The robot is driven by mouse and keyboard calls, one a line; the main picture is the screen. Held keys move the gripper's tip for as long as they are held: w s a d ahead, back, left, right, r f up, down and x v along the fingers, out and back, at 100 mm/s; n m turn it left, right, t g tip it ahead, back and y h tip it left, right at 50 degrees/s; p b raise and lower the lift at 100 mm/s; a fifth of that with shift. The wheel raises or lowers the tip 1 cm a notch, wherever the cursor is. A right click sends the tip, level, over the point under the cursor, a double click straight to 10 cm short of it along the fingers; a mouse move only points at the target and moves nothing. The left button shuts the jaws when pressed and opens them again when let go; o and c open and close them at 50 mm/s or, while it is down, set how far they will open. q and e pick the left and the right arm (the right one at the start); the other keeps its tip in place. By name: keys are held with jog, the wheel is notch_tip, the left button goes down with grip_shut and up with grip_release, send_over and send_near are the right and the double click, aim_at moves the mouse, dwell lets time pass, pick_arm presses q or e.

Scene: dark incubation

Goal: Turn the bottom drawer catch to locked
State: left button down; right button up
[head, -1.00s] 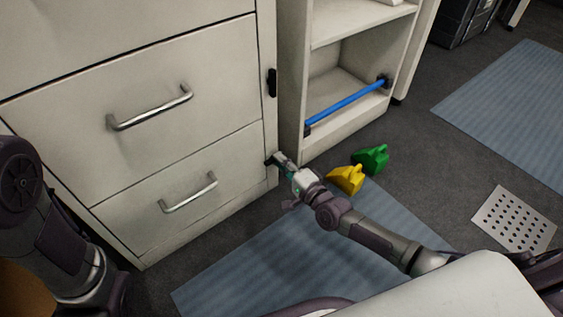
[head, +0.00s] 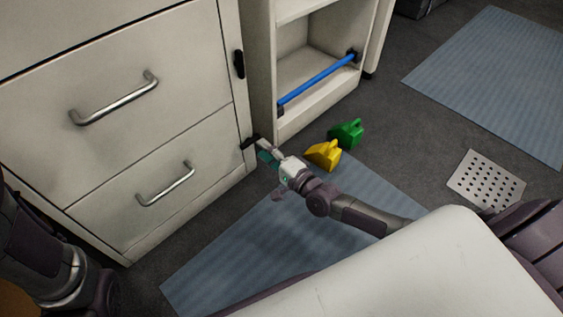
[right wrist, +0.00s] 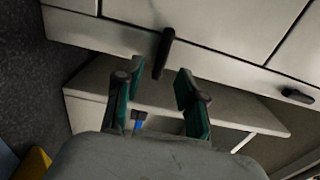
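The bottom drawer catch (head: 248,143) is a small black lever on the frame strip right of the bottom drawer (head: 150,191). In the right wrist view the catch (right wrist: 163,53) lies across the strip, just beyond my fingertips and roughly between their lines. My right gripper (head: 264,149) is close to the catch. Its two teal-padded fingers stand apart with a gap between them in the right wrist view (right wrist: 155,82). I see no clear contact with the catch. My left arm is at the left edge of the head view; its gripper is not seen.
An upper black catch (head: 239,64) lies along the strip. An open shelf unit (head: 262,90) with a blue bar (head: 318,79) stands right of the cabinet. Yellow (head: 324,154) and green (head: 347,133) scoop-like objects lie on the floor near my right arm. A blue mat (head: 250,235) lies below.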

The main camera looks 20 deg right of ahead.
jog(key=v, duration=0.8)
jog(key=shift+s, duration=0.3)
jog(key=shift+d+r, duration=0.1)
jog(key=shift+d, duration=0.05)
